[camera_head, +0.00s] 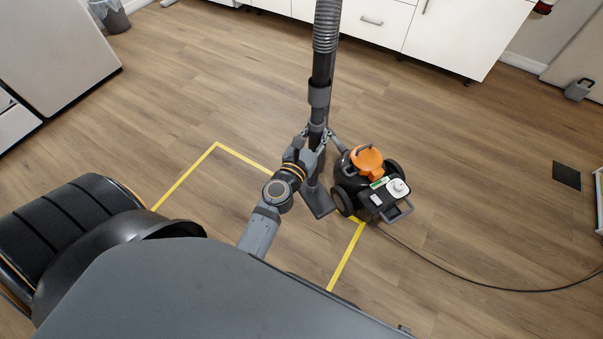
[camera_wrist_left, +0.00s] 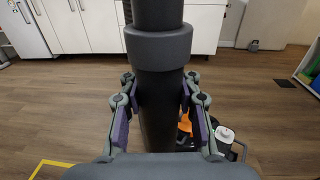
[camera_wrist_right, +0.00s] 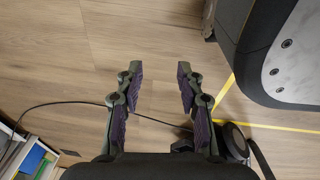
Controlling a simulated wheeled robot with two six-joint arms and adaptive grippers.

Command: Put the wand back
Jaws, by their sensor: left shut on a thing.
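The wand (camera_head: 320,72) is a dark upright tube with a ribbed grey hose (camera_head: 326,25) at its top and a flat floor head (camera_head: 318,201) at its foot, at or near the floor. My left gripper (camera_head: 313,140) is shut around the wand; the left wrist view shows its pads on both sides of the tube (camera_wrist_left: 158,110), below a thick grey collar (camera_wrist_left: 158,48). The black and orange vacuum body (camera_head: 352,190) stands just right of the wand's foot. My right gripper (camera_wrist_right: 157,68) is open and empty above the floor, and is out of the head view.
Yellow tape (camera_head: 185,175) marks a floor area beside the vacuum. A black cable (camera_head: 465,280) runs right across the floor. White cabinets (camera_head: 455,35) stand at the back, with a bin (camera_head: 112,17) at the far left.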

